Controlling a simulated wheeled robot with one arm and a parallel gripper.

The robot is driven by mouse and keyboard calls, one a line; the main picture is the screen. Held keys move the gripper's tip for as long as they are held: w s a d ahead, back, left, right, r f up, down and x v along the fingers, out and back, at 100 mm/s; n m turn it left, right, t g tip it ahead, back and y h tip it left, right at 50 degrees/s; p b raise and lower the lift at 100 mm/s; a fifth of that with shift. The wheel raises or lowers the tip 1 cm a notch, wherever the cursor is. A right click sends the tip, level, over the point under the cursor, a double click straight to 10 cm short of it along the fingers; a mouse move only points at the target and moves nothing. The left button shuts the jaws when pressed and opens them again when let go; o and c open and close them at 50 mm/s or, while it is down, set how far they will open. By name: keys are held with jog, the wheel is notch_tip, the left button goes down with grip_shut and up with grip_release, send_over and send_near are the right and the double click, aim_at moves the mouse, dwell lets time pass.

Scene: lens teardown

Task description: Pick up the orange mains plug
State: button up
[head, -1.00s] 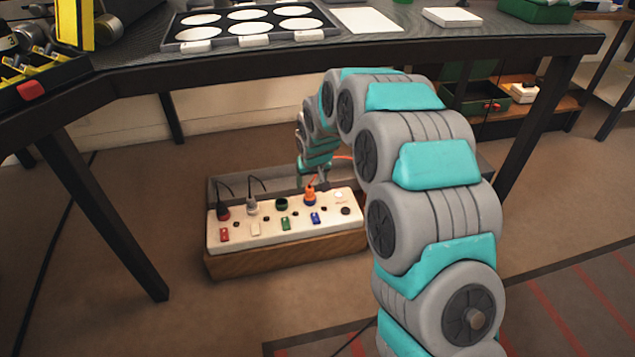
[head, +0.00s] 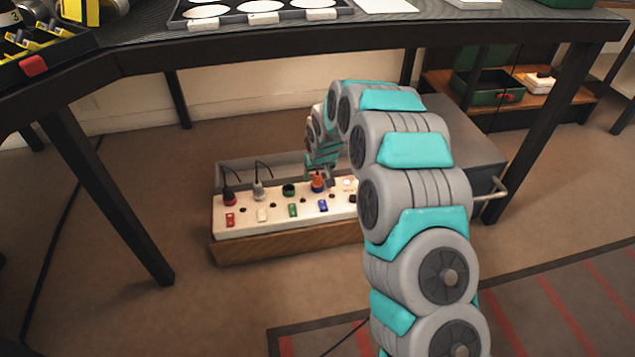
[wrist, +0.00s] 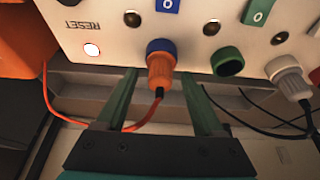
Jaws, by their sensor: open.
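The orange mains plug (head: 318,183) sits in a socket of the white power strip (head: 245,228) under the bench. In the wrist view the plug (wrist: 160,72) has a ribbed orange body on a blue collar, with a dark cord end towards me. My gripper (wrist: 162,85) is open, with a green finger on each side of the plug and apart from it. The fingertips reach near the strip's edge. In the head view my gripper (head: 325,170) is small and partly hidden by my arm, just above and behind the plug.
A red plug (head: 228,198) and a grey-white plug (head: 259,191) with black cords stand left on the strip, beside an empty green socket (head: 289,190). Coloured switches line the front. The strip rests in a wooden-fronted tray (head: 290,243). A bench leg (head: 105,200) stands left.

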jog(key=shift+c, duration=0.2)
grip_shut()
dwell(0.3)
